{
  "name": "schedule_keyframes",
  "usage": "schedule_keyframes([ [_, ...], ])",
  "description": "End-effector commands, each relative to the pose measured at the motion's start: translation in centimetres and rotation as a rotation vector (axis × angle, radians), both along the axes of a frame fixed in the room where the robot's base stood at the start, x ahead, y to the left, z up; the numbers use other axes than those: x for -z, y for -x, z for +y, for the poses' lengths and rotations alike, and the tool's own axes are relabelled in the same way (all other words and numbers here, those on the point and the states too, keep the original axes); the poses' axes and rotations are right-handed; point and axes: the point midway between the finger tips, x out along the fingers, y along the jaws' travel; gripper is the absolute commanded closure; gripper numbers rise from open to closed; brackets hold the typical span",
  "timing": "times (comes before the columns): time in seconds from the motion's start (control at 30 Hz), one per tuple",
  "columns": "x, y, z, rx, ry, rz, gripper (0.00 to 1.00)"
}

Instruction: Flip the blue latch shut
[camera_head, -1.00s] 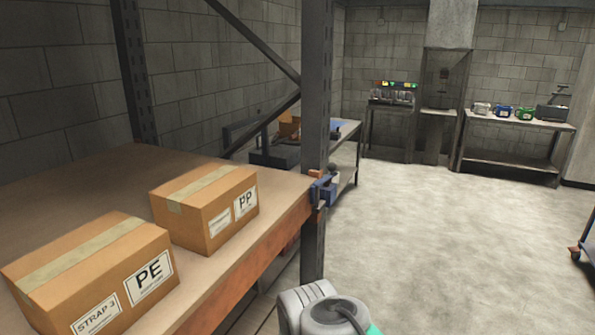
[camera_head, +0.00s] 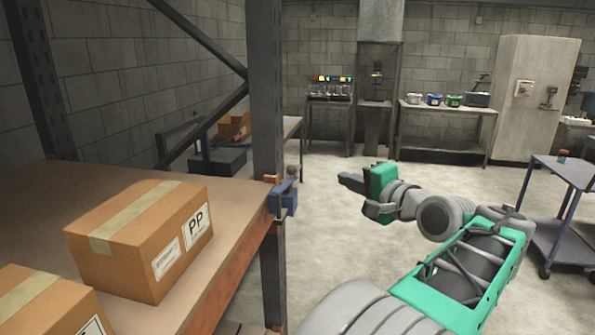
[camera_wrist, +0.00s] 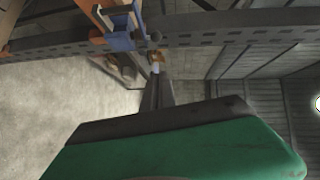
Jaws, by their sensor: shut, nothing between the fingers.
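The blue latch (camera_head: 283,198) is mounted on the dark rack upright at the corner of the wooden shelf. A small dark knob (camera_head: 292,171) shows just above it. My gripper (camera_head: 345,180) is shut and empty, in the air to the right of the latch and apart from it, its fingers pointing left toward the upright. In the wrist view the blue latch (camera_wrist: 121,40) is at the top, left of and beyond my dark fingertips (camera_wrist: 158,82). The lower part of that view is filled by my green gripper body.
The rack upright (camera_head: 267,110) and orange shelf edge (camera_head: 240,265) stand beside the latch. Cardboard boxes, one marked PP (camera_head: 150,235), sit on the shelf. A blue cart (camera_head: 565,185) stands at the right. The floor behind my arm is clear.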

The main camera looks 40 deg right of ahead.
Motion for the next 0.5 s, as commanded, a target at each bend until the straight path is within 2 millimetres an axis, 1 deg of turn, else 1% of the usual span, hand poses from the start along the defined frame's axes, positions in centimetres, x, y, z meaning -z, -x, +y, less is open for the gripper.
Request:
schedule_keyframes([
  [0.07, -0.2, -0.5, 0.0, -0.004, -0.007, -0.008, 1.0],
  [0.17, 0.0, -2.2, 0.0, -0.011, -0.007, -0.006, 1.0],
  [0.5, 1.0, -9.4, -1.2, -0.011, -0.006, -0.002, 1.0],
])
